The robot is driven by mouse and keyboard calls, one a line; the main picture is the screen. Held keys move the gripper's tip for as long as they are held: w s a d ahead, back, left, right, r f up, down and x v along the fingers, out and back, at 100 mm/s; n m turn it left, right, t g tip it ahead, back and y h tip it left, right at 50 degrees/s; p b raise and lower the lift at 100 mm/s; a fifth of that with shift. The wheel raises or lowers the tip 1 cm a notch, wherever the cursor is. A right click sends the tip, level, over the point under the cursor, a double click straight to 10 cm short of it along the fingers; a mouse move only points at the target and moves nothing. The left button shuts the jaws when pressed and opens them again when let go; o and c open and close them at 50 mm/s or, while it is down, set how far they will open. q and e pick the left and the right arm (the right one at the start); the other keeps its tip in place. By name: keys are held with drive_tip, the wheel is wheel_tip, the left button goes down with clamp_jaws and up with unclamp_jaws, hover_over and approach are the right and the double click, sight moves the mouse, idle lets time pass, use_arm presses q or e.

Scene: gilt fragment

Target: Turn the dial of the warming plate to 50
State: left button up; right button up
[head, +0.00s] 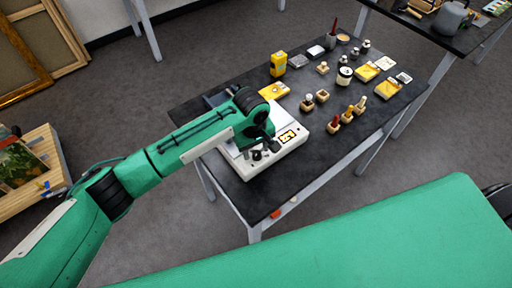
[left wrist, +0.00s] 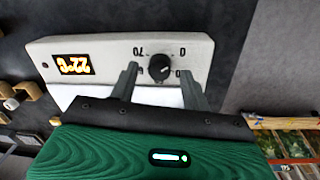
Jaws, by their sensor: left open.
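The white warming plate (head: 238,168) sits near the left end of the dark table. In the left wrist view its front panel (left wrist: 105,48) appears upside down. A lit display (left wrist: 74,65) there seems to read about 22. The black round dial (left wrist: 160,68) has printed numbers around it, 70 and 0 among them; the fingers partly hide others. My left gripper (left wrist: 157,72) is open, with one fingertip on each side of the dial; I cannot tell if they touch it. It also shows over the plate in the head view (head: 262,147). My right gripper is not visible.
The table (head: 215,120) also holds a yellow bottle (head: 278,64), a jar (head: 344,76), yellow boxes (head: 367,72), and several small wooden-based tools (head: 334,124) right of the plate. The table's front edge lies close to the plate. A low wooden stand (head: 40,175) is at left.

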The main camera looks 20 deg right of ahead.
use_arm(q)
drive_tip(key=shift+f, duration=0.45)
drive_tip(key=shift+c, duration=0.2)
drive_tip(key=c, duration=1)
drive_tip(key=shift+o, duration=0.2)
drive_tip(key=shift+r, duration=0.1)
